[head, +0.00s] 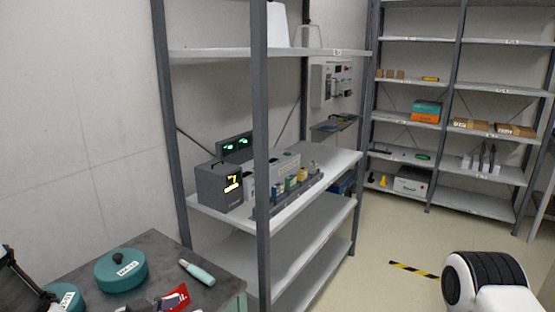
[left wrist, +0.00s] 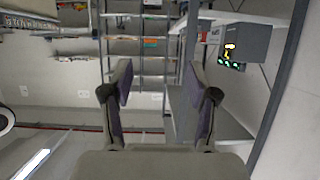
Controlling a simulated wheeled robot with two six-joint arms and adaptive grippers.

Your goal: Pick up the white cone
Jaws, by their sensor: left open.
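A white tapering object (head: 278,24), which looks like the white cone, stands on the top board (head: 215,54) of the near grey rack in the head view. Its top is cut off by the frame edge, and a rack post stands in front of its left side. I cannot make out the cone in the left wrist view. My left gripper (left wrist: 158,80) is open in the left wrist view, with nothing between its fingers. The rack shows beyond its right finger. My right gripper is not in view.
A grey display box (head: 219,186) and small bottles (head: 291,183) stand on the rack's middle board. A dark table (head: 150,258) at lower left holds a teal round container (head: 121,270) and a teal-handled tool (head: 197,272).

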